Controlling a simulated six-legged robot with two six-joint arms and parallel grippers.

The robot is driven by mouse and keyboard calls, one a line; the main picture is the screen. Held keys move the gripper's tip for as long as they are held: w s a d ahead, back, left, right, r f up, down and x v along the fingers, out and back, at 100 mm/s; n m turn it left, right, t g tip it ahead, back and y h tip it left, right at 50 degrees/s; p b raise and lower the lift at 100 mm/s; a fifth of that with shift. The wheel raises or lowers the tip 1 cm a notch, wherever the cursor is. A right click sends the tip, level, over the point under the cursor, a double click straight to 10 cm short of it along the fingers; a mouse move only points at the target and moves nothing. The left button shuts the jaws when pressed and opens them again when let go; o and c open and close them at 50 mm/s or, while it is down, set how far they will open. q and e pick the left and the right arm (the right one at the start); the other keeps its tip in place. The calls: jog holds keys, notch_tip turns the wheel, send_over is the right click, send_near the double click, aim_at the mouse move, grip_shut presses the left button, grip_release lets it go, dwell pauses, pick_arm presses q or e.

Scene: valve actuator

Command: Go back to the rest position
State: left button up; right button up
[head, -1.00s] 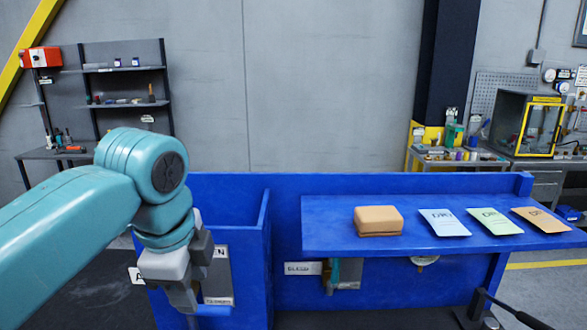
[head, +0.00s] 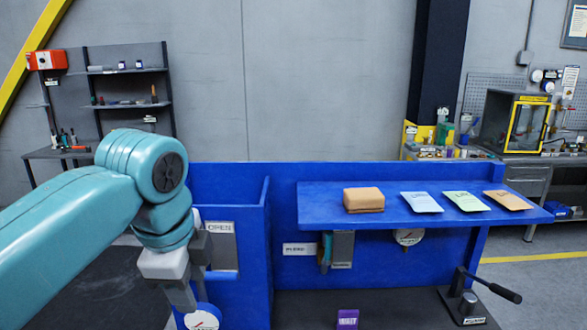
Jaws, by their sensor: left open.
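My left gripper (head: 187,300) comes in from the left and points down in front of the blue bench's left bin section. Its jaws are open, and I see nothing held in them. The blue bench (head: 285,215) stands ahead, with an OPEN plate (head: 220,228) right beside the gripper. My right gripper is out of view.
The blue shelf (head: 325,207) carries a tan block (head: 363,199) and three packets (head: 465,201). Below are a BLEED label (head: 299,249), a hanging gauge (head: 408,237), a purple block (head: 347,319) and a lever with a black handle (head: 490,287). A workbench with a yellow-framed cabinet (head: 515,121) stands back right.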

pick_arm(q)
jog(key=w+d+f+n+g+h, duration=0.1)
jog(key=w+d+f+n, duration=0.15)
jog(key=f, duration=1.35)
jog(key=w+d+f+n+g+h, duration=0.1)
jog(key=f+n, duration=0.3)
jog(key=f, duration=1.2)
jog(key=s+f+n+h+b, duration=0.1)
jog(key=s+f+n, duration=0.5)
jog(key=f, duration=0.7)
jog(key=s+f+n, duration=0.4)
jog(key=s, duration=0.4)
jog(key=s+a+f+n, duration=0.1)
jog(key=s+f+n, duration=0.2)
jog(key=s+f, duration=0.2)
jog(key=s, duration=0.2)
jog(key=shift+s+f+n+g+h+b, duration=0.15)
jog(key=shift+s+n+g+h+b, duration=0.15)
jog(key=shift+s+n+h+b, duration=0.1)
jog(key=shift+w+d, duration=0.15)
jog(key=shift+w, duration=0.05)
